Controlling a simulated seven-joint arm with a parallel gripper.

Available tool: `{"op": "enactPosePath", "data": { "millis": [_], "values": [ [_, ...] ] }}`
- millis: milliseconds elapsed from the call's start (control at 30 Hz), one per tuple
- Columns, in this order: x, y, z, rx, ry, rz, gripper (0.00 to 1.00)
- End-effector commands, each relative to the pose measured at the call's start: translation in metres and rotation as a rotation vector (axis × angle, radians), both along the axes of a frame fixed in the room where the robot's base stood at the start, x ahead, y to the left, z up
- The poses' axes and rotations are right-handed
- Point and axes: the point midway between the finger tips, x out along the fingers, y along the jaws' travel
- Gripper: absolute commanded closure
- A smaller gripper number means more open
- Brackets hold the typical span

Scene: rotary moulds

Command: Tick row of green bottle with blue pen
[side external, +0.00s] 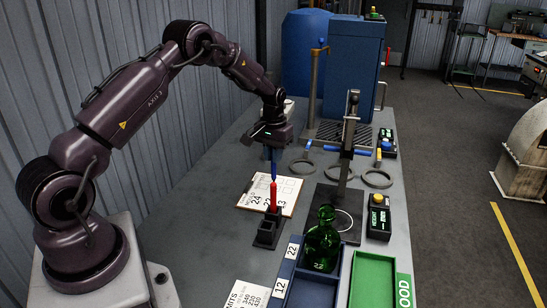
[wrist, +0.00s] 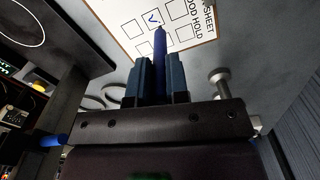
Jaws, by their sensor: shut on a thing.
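My gripper (wrist: 158,75) is shut on the blue pen (wrist: 161,48), which points tip down over the sheet (side external: 250,200). In the wrist view the sheet (wrist: 205,35) shows printed boxes and the words "GOOD HOLD". A blue tick (wrist: 153,18) is in one box, close to the pen tip; whether the tip touches the paper I cannot tell. The green bottle (side external: 322,242) stands upright at the back end of the blue tray (side external: 289,270) in the side view. The sheet's row labels are too small to match to the bottle.
A red pen (side external: 273,194) stands in a dark holder (side external: 268,235) in front of the sheet. A green tray (side external: 373,280) labelled "GOOD" is beside the blue tray. A gauge stand (side external: 349,150), a height display (side external: 378,218) and several rings (side external: 377,178) are to the right.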

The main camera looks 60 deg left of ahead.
Motion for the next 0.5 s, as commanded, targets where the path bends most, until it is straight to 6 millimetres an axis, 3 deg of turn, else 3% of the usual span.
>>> {"op": "enactPosePath", "data": {
  "millis": [500],
  "values": [
    [0.000,0.000,0.032,0.000,-0.001,-0.001,1.00]
  ]
}}
